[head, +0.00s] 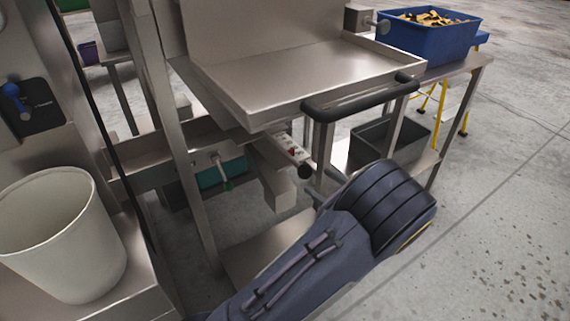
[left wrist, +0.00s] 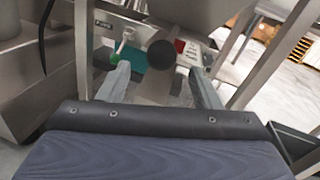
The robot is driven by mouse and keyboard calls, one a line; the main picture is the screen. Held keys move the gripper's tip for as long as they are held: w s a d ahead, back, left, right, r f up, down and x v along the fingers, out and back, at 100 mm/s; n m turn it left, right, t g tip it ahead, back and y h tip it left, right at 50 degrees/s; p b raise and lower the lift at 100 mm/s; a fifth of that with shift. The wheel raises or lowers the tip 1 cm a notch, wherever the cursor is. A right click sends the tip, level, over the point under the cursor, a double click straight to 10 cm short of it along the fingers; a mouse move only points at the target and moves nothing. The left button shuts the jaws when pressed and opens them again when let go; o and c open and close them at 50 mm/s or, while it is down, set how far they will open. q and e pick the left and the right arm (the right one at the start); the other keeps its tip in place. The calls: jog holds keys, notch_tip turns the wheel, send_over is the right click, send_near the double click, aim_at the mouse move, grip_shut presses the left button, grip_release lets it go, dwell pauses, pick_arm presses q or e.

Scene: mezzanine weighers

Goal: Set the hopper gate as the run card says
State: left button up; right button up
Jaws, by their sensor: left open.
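The knob also shows in the left wrist view (left wrist: 160,53), ahead of and between my fingers. My left gripper (left wrist: 159,72) is open and empty, a finger on each side of the knob's line; contact cannot be told. In the head view my left arm hides most of it. No readable run card shows. My right gripper is not in view.
A steel tray (head: 300,80) with a black handlebar (head: 360,97) overhangs the knob. A steel post (head: 178,130) stands left. A white bucket (head: 60,230), a blue-handled plate (head: 33,107), a filled blue bin (head: 425,40) and a dark crate (head: 385,140) stand around. The floor at right is clear.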

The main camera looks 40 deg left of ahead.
aim_at(301, 168)
pick_arm(q)
jog(key=a, duration=0.2)
jog(key=w+a+b, duration=0.1)
jog(key=a, duration=0.2)
jog(key=a+b, duration=0.1)
jog(key=a, duration=0.2)
jog(key=shift+w, duration=0.35)
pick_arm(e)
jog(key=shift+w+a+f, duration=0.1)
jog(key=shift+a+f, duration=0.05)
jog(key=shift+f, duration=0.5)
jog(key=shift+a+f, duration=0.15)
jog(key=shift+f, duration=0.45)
pick_arm(q)
jog(key=shift+c, duration=0.5)
